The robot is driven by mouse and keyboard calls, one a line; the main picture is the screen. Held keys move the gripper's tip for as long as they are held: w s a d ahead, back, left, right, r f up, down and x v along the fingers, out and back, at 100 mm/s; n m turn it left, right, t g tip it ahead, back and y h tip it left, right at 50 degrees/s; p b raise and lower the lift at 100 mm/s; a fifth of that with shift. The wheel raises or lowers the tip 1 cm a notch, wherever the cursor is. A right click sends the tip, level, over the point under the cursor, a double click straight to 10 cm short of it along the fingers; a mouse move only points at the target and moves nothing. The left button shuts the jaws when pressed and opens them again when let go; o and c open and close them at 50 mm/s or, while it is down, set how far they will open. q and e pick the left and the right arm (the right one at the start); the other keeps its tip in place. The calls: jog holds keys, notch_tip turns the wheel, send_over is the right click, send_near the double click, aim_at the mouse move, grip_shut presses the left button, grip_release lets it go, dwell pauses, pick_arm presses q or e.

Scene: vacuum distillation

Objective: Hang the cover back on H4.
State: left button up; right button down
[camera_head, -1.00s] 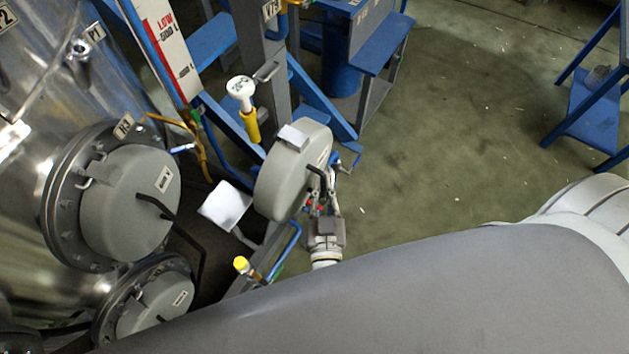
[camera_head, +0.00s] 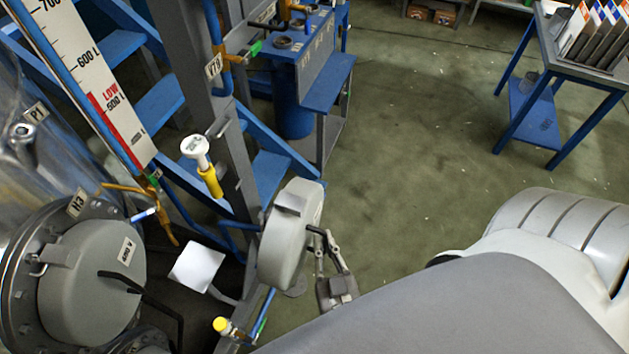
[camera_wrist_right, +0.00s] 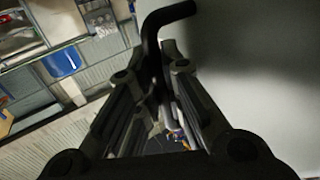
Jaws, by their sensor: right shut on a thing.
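A round grey cover (camera_head: 282,240) with a tab on its rim hangs in the air in the head view, seen nearly edge-on. My right gripper (camera_head: 322,252) is shut on its bent black handle (camera_head: 314,232), right of the cover. In the right wrist view the handle (camera_wrist_right: 160,25) rises between the fingers (camera_wrist_right: 165,95), and the cover's grey face (camera_wrist_right: 255,65) fills the right side. No H4 label is readable. My left gripper is not in view.
A steel vessel at left carries port H3 (camera_head: 77,205), with its own grey cover (camera_head: 85,285) on. A post with a white-topped yellow handle (camera_head: 205,165), a white plate (camera_head: 197,267) and a yellow-capped part (camera_head: 222,325) stand near the held cover. Open floor (camera_head: 420,150) lies right.

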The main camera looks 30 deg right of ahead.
jog(key=shift+s+d+r, duration=0.1)
jog(key=shift+s+d, duration=1.05)
jog(key=shift+s, duration=0.25)
